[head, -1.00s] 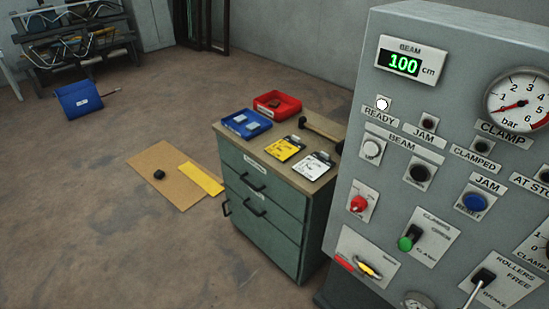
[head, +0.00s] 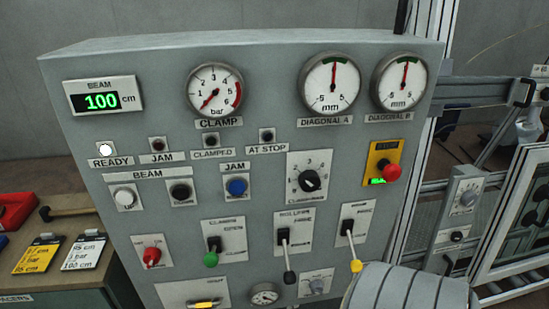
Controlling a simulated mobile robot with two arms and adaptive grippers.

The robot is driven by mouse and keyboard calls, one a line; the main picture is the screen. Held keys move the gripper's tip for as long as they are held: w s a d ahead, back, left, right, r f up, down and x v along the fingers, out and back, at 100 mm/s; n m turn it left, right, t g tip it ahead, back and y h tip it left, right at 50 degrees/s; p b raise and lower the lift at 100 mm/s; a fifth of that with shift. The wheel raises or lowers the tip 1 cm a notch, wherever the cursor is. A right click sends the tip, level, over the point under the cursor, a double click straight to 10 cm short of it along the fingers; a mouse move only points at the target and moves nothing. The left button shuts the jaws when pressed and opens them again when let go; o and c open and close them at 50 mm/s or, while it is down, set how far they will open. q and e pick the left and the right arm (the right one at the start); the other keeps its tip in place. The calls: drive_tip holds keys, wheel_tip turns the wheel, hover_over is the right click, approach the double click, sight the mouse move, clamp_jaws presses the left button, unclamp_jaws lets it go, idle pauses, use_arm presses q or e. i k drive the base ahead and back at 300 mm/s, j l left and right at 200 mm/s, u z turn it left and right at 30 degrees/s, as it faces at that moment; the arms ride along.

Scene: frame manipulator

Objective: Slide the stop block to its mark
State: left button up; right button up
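I cannot make out the stop block or its mark in the head view. The grey control panel (head: 140,222) fills the middle. Its beam display (head: 101,102) reads 100 cm. The ready lamp (head: 106,149) is lit white; the at stop lamp (head: 267,135) is dark. The clamp gauge (head: 215,90) needle points low. The needles of the diagonal A gauge (head: 333,82) and diagonal B gauge (head: 404,82) point up to their green zones.
Metal frame rails (head: 475,92) and a pale framed window-like panel (head: 520,215) stand right of the panel. A small box with a dial (head: 466,198) is mounted there. At left, a cabinet top (head: 75,285) holds a red bin (head: 15,209), a yellow card (head: 38,255) and a white card (head: 83,250).

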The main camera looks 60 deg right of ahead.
sight(441, 255)
drive_tip(key=z, duration=1.5)
